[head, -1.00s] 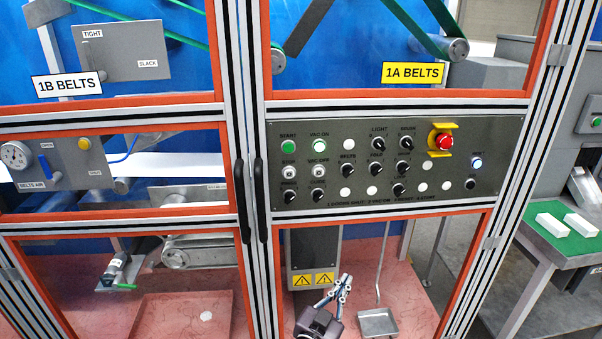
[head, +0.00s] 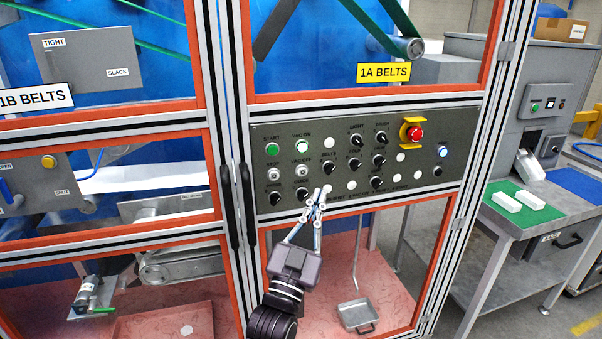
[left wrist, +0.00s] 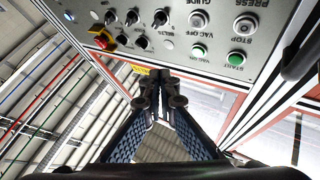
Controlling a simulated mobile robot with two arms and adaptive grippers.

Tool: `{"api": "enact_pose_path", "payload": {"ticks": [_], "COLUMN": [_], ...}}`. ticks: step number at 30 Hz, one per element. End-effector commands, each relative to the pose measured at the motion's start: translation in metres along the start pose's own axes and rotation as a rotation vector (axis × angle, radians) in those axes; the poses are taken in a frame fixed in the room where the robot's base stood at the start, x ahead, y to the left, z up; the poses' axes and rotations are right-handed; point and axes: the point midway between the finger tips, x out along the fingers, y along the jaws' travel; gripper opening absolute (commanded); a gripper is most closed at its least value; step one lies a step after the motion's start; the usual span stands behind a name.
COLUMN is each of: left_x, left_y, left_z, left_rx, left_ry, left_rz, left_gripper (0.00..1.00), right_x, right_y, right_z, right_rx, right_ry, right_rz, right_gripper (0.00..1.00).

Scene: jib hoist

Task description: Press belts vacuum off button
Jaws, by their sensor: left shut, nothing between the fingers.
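The grey control panel (head: 440,185) is mounted in the orange-framed cabinet under the yellow 1A BELTS sign. Its VAC OFF button (head: 302,174) is a pale round button below the green VAC ON button (head: 302,146). The VAC OFF button also shows in the left wrist view (left wrist: 199,20), where the panel appears upside down. My left gripper (head: 320,195) is shut and empty, its fingertips in front of the panel's lower edge, below and right of VAC OFF in the head view. In the left wrist view its fingertips (left wrist: 150,80) look apart from VAC OFF. My right gripper is out of view.
Black knobs (head: 330,169) and a red emergency stop (head: 415,133) in a yellow guard share the panel. Black door handles (head: 247,205) stand to its left. A table (head: 490,220) stands at the right.

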Motion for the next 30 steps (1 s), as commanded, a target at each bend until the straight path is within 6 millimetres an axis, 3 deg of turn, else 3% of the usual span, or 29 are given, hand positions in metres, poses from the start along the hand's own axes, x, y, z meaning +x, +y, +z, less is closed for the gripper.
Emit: {"api": "enact_pose_path", "payload": {"ticks": [8, 21, 30], "left_x": [0.006, 0.047, 0.06], "left_y": [-0.005, -0.034, -0.044], "left_z": [0.007, 0.038, 0.046], "left_rx": [0.001, 0.003, 0.001], "left_ry": [0.001, 0.0, -0.001], "left_rz": [0.0, 0.0, 0.0], "left_gripper": [0.0, 0.0, 0.0], "right_x": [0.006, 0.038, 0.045], "right_y": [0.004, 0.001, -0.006], "right_z": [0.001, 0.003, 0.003], "right_rx": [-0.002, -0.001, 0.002], "right_ry": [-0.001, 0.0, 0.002], "right_rz": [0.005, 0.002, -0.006], "right_gripper": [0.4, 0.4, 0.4]}}
